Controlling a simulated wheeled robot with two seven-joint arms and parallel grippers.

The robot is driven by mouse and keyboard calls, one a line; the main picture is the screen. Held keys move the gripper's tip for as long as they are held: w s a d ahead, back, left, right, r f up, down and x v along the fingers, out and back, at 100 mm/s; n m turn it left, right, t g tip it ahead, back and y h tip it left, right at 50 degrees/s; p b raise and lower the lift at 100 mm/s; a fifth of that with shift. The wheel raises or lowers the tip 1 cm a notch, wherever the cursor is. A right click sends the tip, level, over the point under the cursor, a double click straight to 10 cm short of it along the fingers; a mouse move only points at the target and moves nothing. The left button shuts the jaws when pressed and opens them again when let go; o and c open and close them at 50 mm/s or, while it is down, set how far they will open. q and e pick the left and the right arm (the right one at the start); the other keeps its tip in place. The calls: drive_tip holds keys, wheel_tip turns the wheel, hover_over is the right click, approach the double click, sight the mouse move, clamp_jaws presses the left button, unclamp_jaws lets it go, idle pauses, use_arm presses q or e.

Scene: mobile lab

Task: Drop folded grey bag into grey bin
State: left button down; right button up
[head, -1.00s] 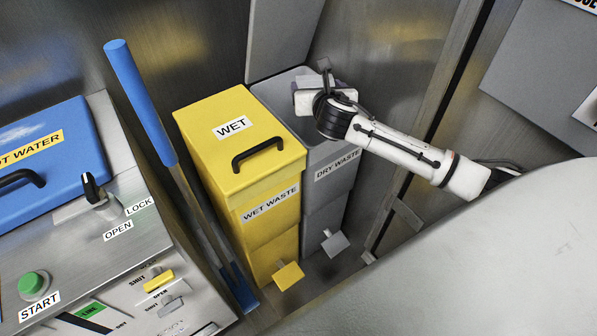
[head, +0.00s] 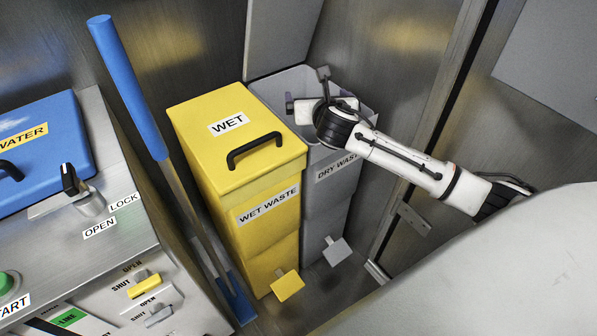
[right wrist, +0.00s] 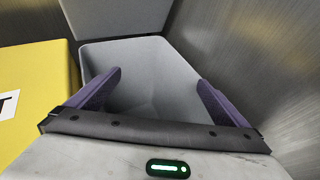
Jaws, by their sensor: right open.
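The grey bin (head: 325,195), labelled DRY WASTE, stands beside the yellow bin with its lid (head: 280,35) raised. My right gripper (head: 306,89) is over its open mouth, with the fingers spread wide. In the right wrist view, the two purple fingers are apart with nothing between them, and the bin's inner wall (right wrist: 150,52) shows beyond. I cannot make out the folded grey bag in any view; the lower part of the bin's inside is partly hidden by the gripper. My left gripper is not in view.
The yellow WET WASTE bin (head: 235,145), lid shut, stands against the grey bin's left side. A blue-handled tool (head: 128,85) leans left of it. A metal counter (head: 80,245) with a blue box is at far left. A metal wall is close on the right.

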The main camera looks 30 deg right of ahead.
use_arm(q)
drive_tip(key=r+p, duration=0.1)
drive_tip(key=p, duration=0.1)
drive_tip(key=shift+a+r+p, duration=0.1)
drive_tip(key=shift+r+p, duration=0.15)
drive_tip(key=shift+p, duration=0.1)
use_arm(e)
drive_tip(key=v, duration=1)
drive_tip(key=shift+s, duration=0.2)
drive_tip(key=shift+r, duration=0.1)
